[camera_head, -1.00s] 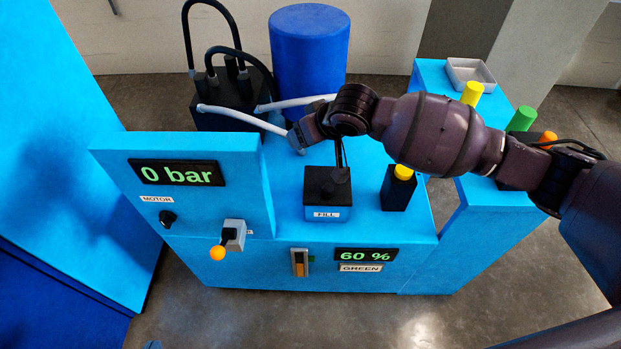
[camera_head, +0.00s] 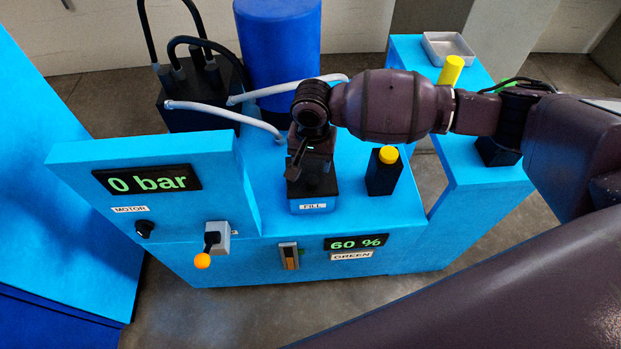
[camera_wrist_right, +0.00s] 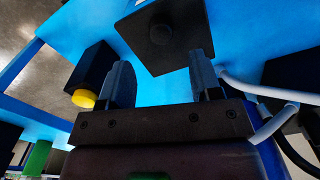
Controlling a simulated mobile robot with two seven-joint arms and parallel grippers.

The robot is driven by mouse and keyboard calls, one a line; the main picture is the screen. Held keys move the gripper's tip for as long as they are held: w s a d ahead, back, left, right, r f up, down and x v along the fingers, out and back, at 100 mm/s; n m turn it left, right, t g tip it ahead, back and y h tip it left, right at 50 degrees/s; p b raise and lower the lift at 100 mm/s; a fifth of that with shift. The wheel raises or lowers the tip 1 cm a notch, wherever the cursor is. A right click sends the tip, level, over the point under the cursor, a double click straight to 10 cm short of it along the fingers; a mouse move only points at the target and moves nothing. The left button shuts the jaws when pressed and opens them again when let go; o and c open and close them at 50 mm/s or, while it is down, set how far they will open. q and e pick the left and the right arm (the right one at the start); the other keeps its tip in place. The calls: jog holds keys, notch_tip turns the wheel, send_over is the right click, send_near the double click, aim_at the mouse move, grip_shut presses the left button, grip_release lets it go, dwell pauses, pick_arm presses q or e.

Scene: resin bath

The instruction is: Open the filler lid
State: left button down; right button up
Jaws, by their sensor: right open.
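The filler is a blue box labelled FILL (camera_head: 313,206) on top of the blue machine, with a black lid (camera_head: 327,188) that is shut. In the right wrist view the lid (camera_wrist_right: 180,52) is a black square with a round knob (camera_wrist_right: 160,33) in its middle. My right gripper (camera_head: 298,172) is over the lid in the head view and hides much of it, including the knob. In the right wrist view its fingers (camera_wrist_right: 161,62) are spread and empty, with the lid beyond and between their tips. I cannot tell whether they touch it. My left gripper is out of view.
A black box with a yellow button (camera_head: 388,154) stands right of the filler. White hoses (camera_head: 215,112) run behind it, near a blue cylinder (camera_head: 278,45). The raised panel with the 0 bar display (camera_head: 147,180) stands on the left. A grey tray (camera_head: 448,48) lies back right.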

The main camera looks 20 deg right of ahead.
aim_at(312, 180)
notch_tip(312, 180, down, 6)
jog(key=shift+f+b, duration=0.25)
jog(key=shift+b, duration=0.65)
jog(key=shift+f+b, duration=0.3)
jog(key=shift+f, duration=0.5)
grip_shut()
